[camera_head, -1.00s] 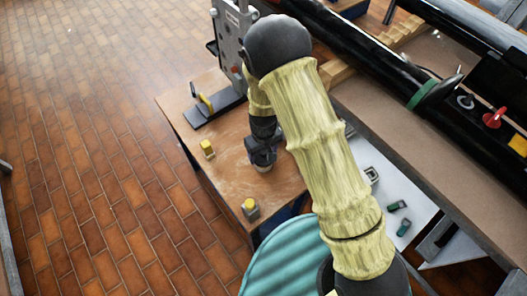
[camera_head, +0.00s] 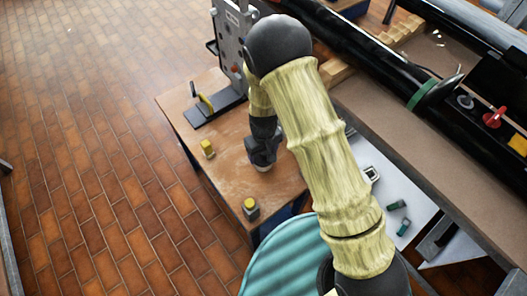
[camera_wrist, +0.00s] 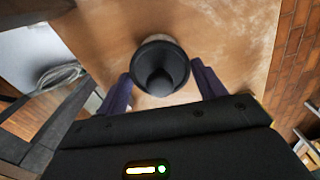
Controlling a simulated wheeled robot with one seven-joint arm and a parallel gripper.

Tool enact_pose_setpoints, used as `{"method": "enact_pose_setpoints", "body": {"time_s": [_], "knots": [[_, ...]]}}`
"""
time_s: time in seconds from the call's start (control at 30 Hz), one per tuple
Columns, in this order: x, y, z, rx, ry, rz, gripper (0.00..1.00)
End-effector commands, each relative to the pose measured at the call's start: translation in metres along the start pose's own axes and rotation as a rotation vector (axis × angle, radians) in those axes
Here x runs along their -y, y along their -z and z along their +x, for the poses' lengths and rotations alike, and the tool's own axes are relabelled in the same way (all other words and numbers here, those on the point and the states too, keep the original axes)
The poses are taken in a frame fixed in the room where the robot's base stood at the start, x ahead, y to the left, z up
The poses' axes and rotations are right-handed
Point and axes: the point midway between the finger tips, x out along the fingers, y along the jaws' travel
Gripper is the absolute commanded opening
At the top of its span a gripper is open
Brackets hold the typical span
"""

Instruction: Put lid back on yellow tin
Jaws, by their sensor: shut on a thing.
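My gripper (camera_wrist: 160,84) is shut on a dark round lid-like piece (camera_wrist: 172,60) with a raised knob, seen between its two fingers in the wrist view. A pale rim (camera_wrist: 154,37) shows just past the dark piece's far edge; I cannot tell whether they touch, or what colour the body below is. In the head view my gripper (camera_head: 262,158) is low over the wooden table, and the held piece is mostly hidden. Two small yellow-topped blocks or tins stand on the table: one (camera_head: 208,148) left of my gripper, one (camera_head: 250,208) with a grey body nearer the front edge.
A grey upright stand (camera_head: 232,45) with a dark base is at the table's back. A long black tube (camera_head: 340,45) lies along a bench at right. Green and dark small items lie on a white surface (camera_head: 375,205). A teal ribbed round top (camera_head: 290,255) is in front.

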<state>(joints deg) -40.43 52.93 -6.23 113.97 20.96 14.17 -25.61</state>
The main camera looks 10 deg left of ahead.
Motion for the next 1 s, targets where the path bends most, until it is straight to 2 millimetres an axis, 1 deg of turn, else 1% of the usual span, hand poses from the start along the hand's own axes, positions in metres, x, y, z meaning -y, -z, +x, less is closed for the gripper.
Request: {"method": "enact_pose_setpoints", "body": {"time_s": [0.43, 0.47, 0.5, 0.57, 0.6, 0.77, 0.83, 1.0], "knots": [[-0.0001, 0.0, 0.0003, 0.0, 0.0, 0.0, 0.48], [-0.0001, 0.0, 0.0003, 0.0, 0.0, 0.0, 0.71], [-0.0001, 0.0, 0.0003, 0.0, 0.0, 0.0, 0.79], [-0.0001, 0.0, 0.0003, 0.0, 0.0, 0.0, 0.91], [-0.0001, 0.0, 0.0003, 0.0, 0.0, 0.0, 0.95], [-0.0001, 0.0, 0.0003, 0.0, 0.0, 0.0, 0.95], [-0.0001, -0.0001, 0.0003, 0.0, 0.0, 0.0, 1.0], [-0.0002, -0.0001, 0.0003, 0.0, 0.0, 0.0, 1.0]]}}
